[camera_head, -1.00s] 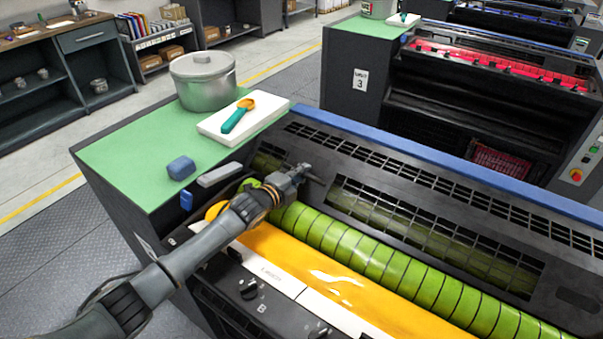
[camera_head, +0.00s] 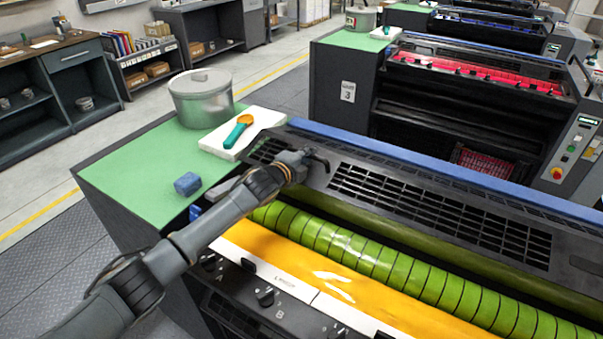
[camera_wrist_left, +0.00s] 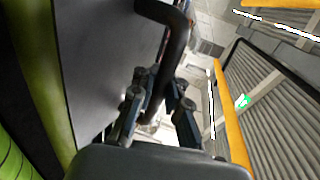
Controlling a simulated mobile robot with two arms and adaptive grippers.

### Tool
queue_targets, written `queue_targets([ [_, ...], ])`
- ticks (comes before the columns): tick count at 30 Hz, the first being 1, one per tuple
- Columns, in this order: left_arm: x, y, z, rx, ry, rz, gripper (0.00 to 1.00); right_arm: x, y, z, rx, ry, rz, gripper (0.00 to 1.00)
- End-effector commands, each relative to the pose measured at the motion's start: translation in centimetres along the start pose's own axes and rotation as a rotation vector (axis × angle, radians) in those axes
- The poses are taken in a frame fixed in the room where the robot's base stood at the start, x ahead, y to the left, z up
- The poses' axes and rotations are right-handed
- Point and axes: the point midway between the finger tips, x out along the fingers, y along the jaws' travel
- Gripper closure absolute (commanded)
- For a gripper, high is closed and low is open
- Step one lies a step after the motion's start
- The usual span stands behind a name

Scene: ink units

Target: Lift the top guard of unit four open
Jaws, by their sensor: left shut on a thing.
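The near ink unit has a dark top guard (camera_head: 400,187) with slotted grilles, tilted up at its near edge. Below that edge show a ribbed green roller (camera_head: 350,250) and a yellow surface (camera_head: 270,250). My left gripper (camera_head: 312,160) is at the guard's left part, shut on its black handle (camera_head: 322,157). In the left wrist view, the curved black handle (camera_wrist_left: 178,45) runs between the fingers of the left gripper (camera_wrist_left: 158,110), beside the grey guard panel (camera_wrist_left: 105,60). My right gripper is not in view.
The green side top (camera_head: 140,165) holds a lidded pot (camera_head: 200,100), a white slab (camera_head: 262,122) with a teal-handled tool (camera_head: 238,132), and a blue block (camera_head: 187,184). Unit 3 (camera_head: 345,95) stands behind, across an aisle.

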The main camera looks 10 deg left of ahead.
Motion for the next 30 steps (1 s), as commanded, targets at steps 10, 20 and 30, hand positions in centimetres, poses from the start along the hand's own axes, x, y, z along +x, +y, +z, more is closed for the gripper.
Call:
queue_targets([
  [10,1.7,-6.6,0.1,0.000,0.001,-0.012,1.00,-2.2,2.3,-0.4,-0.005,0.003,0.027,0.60],
  [20,2.9,-8.7,0.2,-0.003,0.002,-0.012,1.00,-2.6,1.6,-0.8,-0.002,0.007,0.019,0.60],
  [30,3.1,-8.9,0.2,-0.002,0.002,-0.012,1.00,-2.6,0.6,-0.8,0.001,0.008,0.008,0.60],
])
